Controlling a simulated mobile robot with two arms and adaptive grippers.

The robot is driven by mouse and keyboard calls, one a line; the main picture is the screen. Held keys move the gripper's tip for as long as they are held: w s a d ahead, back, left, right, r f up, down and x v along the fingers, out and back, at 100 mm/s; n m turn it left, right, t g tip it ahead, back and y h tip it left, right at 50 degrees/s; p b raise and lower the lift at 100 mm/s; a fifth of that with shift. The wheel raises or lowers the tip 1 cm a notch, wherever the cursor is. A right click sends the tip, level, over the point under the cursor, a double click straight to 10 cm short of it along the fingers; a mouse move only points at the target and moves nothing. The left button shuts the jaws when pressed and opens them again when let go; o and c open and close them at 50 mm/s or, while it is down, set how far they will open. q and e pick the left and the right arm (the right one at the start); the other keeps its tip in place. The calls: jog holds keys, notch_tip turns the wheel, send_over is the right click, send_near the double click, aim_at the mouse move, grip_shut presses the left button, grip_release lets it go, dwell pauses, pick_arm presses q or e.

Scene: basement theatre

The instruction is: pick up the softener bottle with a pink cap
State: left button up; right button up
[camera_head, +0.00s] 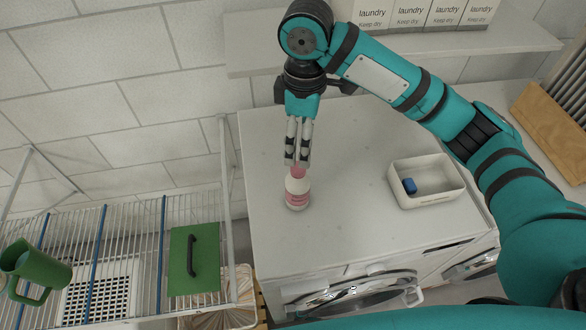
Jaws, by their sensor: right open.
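The softener bottle (297,190) stands upright on the white washer top. It is white with pink markings, and its pink cap (297,172) is at the top. My right gripper (298,160) comes down from above, with its fingertips at the cap. The fingers are open, and partly hide the cap. I cannot tell whether they touch it. My left gripper is not in view.
A white bin (428,195) with a blue object (409,186) inside stands to the right. A wire rack (120,250) holds a green mug (30,270) and a green item (194,260) at left. Laundry boxes (425,15) sit on the shelf behind.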

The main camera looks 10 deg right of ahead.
aim_at(300, 175)
jog(key=shift+w+f, duration=0.15)
jog(key=f, duration=0.2)
jog(key=f+p, duration=0.1)
jog(key=f, duration=0.5)
jog(key=shift+s+p, duration=0.3)
jog(key=shift+s, duration=0.1)
notch_tip(300, 175, down, 4)
jog(key=shift+w+r+p, duration=0.15)
jog(key=shift+r+p, duration=0.05)
jog(key=shift+p, duration=0.1)
jog(key=shift+f, duration=0.35)
jog(key=f, duration=0.1)
jog(key=f+p, duration=0.1)
jog(key=f, duration=0.1)
jog(key=shift+w+a+f+p, duration=0.3)
jog(key=shift+f, duration=0.45)
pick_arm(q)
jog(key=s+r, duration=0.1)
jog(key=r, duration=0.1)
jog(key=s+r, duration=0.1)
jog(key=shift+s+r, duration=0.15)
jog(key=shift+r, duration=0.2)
pick_arm(e)
jog(key=c, duration=1.3)
jog(key=shift+r, duration=0.1)
jog(key=shift+c, duration=0.2)
